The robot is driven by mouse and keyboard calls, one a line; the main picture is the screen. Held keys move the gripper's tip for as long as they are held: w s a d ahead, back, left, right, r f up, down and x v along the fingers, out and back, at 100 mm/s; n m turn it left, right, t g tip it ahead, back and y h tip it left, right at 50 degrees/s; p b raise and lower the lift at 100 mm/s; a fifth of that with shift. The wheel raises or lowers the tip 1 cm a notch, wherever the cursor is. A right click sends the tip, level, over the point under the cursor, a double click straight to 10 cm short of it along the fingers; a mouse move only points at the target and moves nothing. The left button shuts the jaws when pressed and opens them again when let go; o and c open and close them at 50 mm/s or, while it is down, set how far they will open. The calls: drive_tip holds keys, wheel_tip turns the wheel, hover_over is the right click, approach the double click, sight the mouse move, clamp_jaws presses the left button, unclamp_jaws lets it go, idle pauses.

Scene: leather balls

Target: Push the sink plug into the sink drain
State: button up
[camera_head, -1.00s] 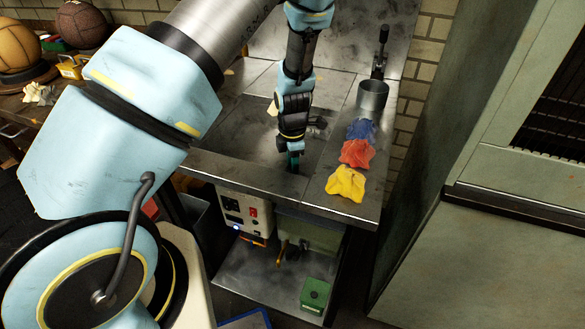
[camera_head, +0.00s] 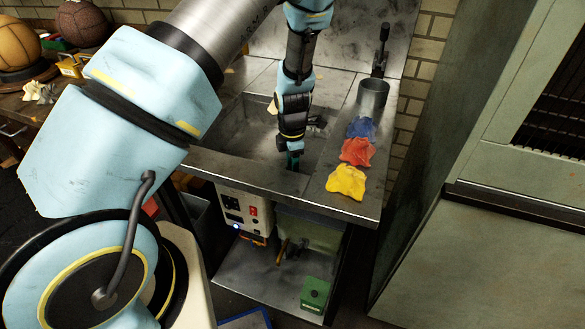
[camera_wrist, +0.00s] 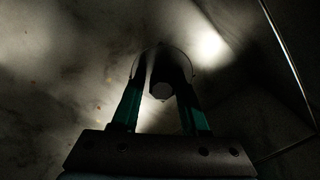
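My gripper (camera_head: 292,163) points down into the metal sink (camera_head: 250,125) near its front right part. In the wrist view, its two green fingers (camera_wrist: 162,85) stand on either side of a dark, round-bodied piece with a grey many-sided end, which looks like the sink plug (camera_wrist: 160,90). The fingers appear to touch it on both sides. A thin curved rim shows around it; I cannot tell whether this is the plug's edge or the drain. The drain opening is not clearly visible. In the head view, my gripper hides the plug.
Blue (camera_head: 361,128), red (camera_head: 357,152) and yellow (camera_head: 346,181) cloths lie on the counter right of the sink. A metal cup (camera_head: 372,94) stands behind them. The counter's front edge is close to my gripper. A green cabinet (camera_head: 470,230) stands at the right.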

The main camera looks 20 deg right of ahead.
drive_tip(key=o, duration=0.3)
drive_tip(key=shift+s+a+f, duration=0.15)
drive_tip(key=shift+s+f, duration=0.2)
drive_tip(key=shift+f, duration=0.05)
drive_tip(key=shift+s, duration=0.2)
wheel_tip(320, 180, up, 12)
drive_tip(key=w, duration=0.1)
drive_tip(key=shift+f+b, duration=0.2)
drive_tip(key=shift+b, duration=0.25)
